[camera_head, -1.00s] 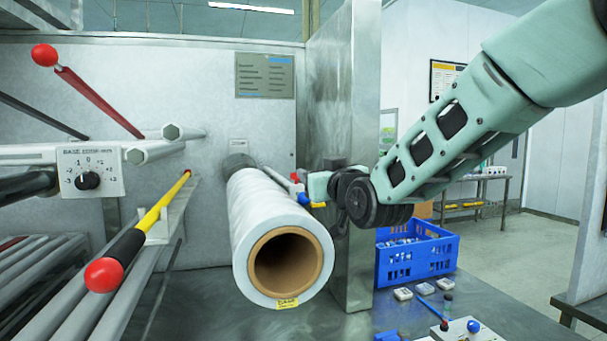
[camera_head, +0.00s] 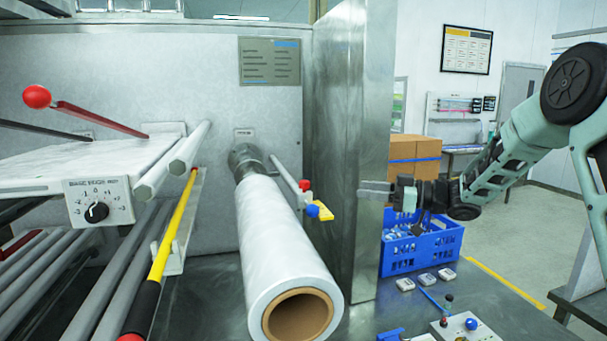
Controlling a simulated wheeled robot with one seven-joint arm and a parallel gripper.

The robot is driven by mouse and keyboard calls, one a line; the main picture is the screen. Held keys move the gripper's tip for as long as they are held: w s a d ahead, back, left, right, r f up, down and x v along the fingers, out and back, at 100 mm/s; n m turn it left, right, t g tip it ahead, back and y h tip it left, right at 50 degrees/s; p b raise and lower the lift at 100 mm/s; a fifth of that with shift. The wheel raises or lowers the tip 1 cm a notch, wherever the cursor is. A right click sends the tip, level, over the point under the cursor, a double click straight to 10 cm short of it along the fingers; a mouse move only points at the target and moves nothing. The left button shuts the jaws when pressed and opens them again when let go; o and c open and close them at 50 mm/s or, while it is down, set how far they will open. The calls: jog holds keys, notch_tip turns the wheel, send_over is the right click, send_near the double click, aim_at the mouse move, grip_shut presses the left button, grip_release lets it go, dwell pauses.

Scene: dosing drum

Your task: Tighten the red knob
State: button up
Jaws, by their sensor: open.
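A small red knob (camera_head: 304,185) sits at the end of a thin pale rod beside the white film roll (camera_head: 285,250). A blue knob (camera_head: 313,211) and a yellow lever piece (camera_head: 325,211) are just below it. My gripper (camera_head: 364,191) is to the right of the red knob, apart from it, its fingers pointing left across the steel post (camera_head: 345,120). It is open, with nothing seen between the fingers. The finger gap is too small to see clearly.
A red-ball lever (camera_head: 37,97) and a yellow bar with black grip (camera_head: 172,230) stand at left, near a dial box (camera_head: 97,205). A blue crate (camera_head: 440,245) and small boxes lie on the bench at right. Free space lies between post and knob.

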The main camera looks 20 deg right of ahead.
aim_at(304, 184)
jog(key=p+x, duration=0.7)
jog(key=x, duration=0.8)
jog(key=shift+a+r, duration=0.1)
jog(key=shift+a, duration=0.15)
jog(key=shift+w+a+f+p, duration=0.2)
jog(key=shift+w+a+p, duration=0.25)
jog(key=shift+a, duration=0.15)
jog(key=c, duration=1)
